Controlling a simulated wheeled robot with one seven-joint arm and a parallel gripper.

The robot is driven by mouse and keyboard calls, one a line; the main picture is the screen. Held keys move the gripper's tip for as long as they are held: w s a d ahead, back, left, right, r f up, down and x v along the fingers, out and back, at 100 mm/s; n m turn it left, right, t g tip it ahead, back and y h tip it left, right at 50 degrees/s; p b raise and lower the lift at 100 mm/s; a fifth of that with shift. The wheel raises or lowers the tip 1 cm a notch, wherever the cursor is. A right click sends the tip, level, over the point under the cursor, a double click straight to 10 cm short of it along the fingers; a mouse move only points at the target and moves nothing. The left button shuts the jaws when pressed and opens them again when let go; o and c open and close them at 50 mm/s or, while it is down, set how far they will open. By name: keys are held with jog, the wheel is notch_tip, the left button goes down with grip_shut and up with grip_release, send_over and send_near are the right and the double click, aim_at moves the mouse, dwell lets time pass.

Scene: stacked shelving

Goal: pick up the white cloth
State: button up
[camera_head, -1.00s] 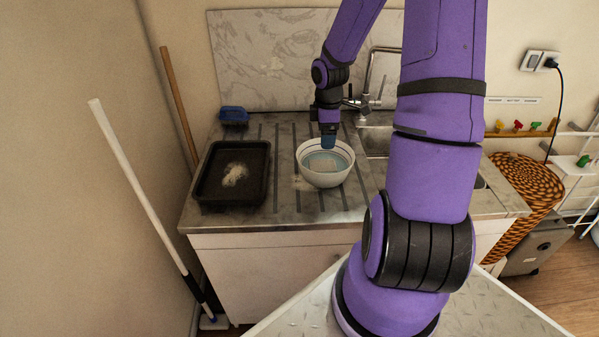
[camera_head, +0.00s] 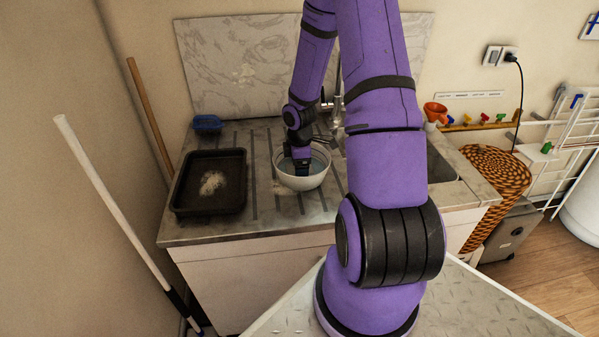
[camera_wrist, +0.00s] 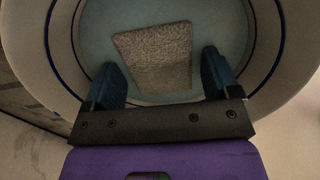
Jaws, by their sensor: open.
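The white cloth (camera_wrist: 155,55) lies in a white bowl (camera_wrist: 35,50) with dark blue rings and a pale blue inside. In the wrist view it looks greyish and roughly square. My gripper (camera_wrist: 160,82) is open, its blue fingers on either side of the cloth's lower part as pictured. I cannot tell whether they touch it. In the head view, my gripper (camera_head: 302,168) reaches down into the bowl (camera_head: 313,181) on the counter, and the cloth is hidden there.
A black tray (camera_head: 180,199) with a pale smear stands left of the bowl. A small blue container (camera_head: 207,123) is behind it. The counter (camera_head: 265,217) has bare room in front of the bowl. A sink (camera_head: 440,166) lies to the right. A white pole (camera_head: 110,200) leans at left.

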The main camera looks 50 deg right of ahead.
jog(key=shift+f, duration=0.7)
jog(key=shift+c, duration=0.2)
jog(key=c, duration=0.7)
jog(key=shift+o, duration=0.2)
